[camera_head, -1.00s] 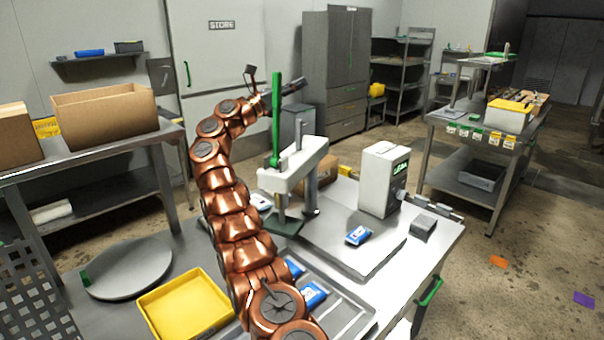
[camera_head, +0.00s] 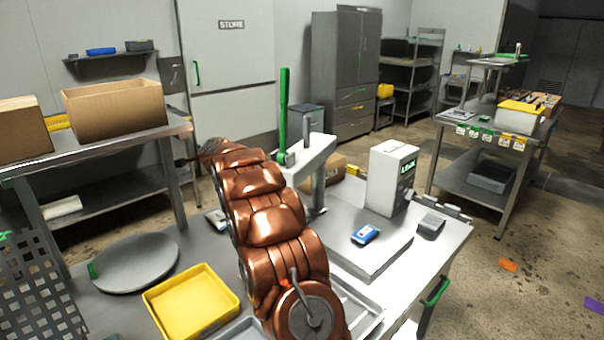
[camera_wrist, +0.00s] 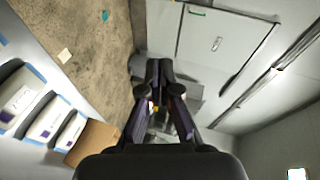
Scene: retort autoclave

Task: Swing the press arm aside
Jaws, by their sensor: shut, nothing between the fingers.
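The press has a white arm (camera_head: 312,158) on a grey post, with a tall green lever (camera_head: 284,112) standing upright at its near left end. My copper arm covers the lower left of the press, so its base is mostly hidden. My gripper (camera_wrist: 159,68) shows in the wrist view with its dark fingers together and nothing between them. In the head view the gripper is hidden or not clearly seen beyond the arm's far end, left of the lever. It is apart from the lever as far as I can tell.
A yellow tray (camera_head: 160,315) and a round grey plate (camera_head: 138,264) are on the table left of my arm. A white boxy device (camera_head: 388,180) and a blue packet (camera_head: 365,234) are to the right. A cardboard box (camera_head: 115,112) sits on the left bench.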

